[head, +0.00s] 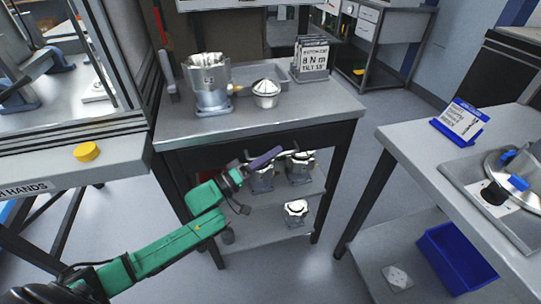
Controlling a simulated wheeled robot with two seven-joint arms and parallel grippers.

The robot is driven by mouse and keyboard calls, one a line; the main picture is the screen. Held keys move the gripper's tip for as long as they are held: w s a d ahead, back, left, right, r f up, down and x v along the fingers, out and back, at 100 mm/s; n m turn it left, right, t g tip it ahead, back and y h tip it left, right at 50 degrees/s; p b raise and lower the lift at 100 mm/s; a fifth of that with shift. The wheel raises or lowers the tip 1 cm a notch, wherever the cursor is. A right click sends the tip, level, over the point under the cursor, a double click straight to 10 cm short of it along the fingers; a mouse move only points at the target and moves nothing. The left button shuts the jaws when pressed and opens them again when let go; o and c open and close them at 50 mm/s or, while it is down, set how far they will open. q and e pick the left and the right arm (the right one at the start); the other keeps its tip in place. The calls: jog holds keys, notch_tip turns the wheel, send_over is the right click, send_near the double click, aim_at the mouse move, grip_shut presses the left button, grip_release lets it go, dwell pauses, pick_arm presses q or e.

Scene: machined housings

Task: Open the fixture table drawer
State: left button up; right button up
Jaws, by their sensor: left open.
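The fixture table (310,116) stands in the middle of the head view, with a grey top and dark legs. Its drawer front (210,158) is the dark panel under the top and looks closed. A thin pale bar (290,152), perhaps the drawer handle, shows just right of my gripper. My left gripper (262,160), at the end of the green arm, is open in front of the drawer front, with a purple finger pointing right. I cannot tell whether it touches the bar. My arm and gripper hide part of the table's front. My right gripper is out of view.
A metal housing (208,85), a smaller silver part (265,93) and a sign holder (310,62) stand on the table. Several housings, one in front (296,211), sit on the shelves below. A grey bench (408,140) is at the right, with a blue bin (455,262) under it.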

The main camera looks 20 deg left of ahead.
pick_arm(q)
grip_shut()
jog(key=shift+f, duration=0.1)
dwell(1.2)
